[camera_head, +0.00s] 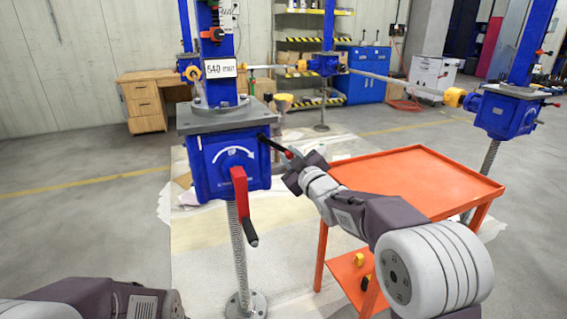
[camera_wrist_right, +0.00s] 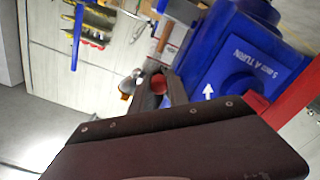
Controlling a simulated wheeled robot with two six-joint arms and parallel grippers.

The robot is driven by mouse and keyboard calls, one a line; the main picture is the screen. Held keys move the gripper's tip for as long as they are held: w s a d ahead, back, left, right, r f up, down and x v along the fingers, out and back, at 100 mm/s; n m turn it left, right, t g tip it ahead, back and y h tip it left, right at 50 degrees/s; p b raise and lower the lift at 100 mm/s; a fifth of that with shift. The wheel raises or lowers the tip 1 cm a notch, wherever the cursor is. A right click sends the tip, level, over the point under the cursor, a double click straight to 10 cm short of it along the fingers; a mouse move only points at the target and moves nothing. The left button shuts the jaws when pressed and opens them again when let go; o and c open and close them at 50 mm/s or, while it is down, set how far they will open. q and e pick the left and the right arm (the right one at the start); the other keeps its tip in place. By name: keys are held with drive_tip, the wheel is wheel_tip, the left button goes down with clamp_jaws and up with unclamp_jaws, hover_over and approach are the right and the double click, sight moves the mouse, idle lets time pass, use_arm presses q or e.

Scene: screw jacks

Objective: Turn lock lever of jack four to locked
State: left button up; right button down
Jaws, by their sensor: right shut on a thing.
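The nearest jack has a blue gear housing (camera_head: 228,165) under a grey plate, with a white curved arrow on its front. A black lock lever (camera_head: 273,146) with a red tip sticks out of the housing's right side and slopes down to the right. My right gripper (camera_head: 293,163) is at the lever's red end and shut on it. In the right wrist view the red tip (camera_wrist_right: 158,84) shows by the dark fingers, with the blue housing (camera_wrist_right: 232,60) to the right. Only a link of my left arm shows at the lower left; its gripper is out of view.
A red crank (camera_head: 241,192) hangs from the housing's front. An orange cart (camera_head: 420,180) stands right behind my right arm. Another blue jack (camera_head: 505,115) stands at the right. A wooden desk (camera_head: 145,105) and blue cabinet (camera_head: 365,75) are at the back.

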drive_tip(key=shift+w+d+r+n, duration=0.1)
drive_tip(key=shift+d+r+n, duration=0.15)
drive_tip(key=shift+r+n, duration=0.8)
drive_tip(key=shift+w+d+r+n, duration=0.1)
drive_tip(key=shift+d+r+n, duration=0.2)
drive_tip(key=shift+r+n, duration=0.8)
drive_tip(key=shift+d+r+n, duration=0.25)
drive_tip(key=shift+r+n, duration=0.35)
drive_tip(key=shift+n, duration=0.85)
drive_tip(key=shift+r, duration=0.1)
drive_tip(key=c, duration=1.3)
unclamp_jaws()
drive_tip(key=shift+s+f, duration=0.1)
drive_tip(key=shift+f, duration=0.1)
drive_tip(key=v, duration=0.8)
drive_tip(key=shift+s, duration=0.4)
drive_tip(key=shift+d, duration=0.1)
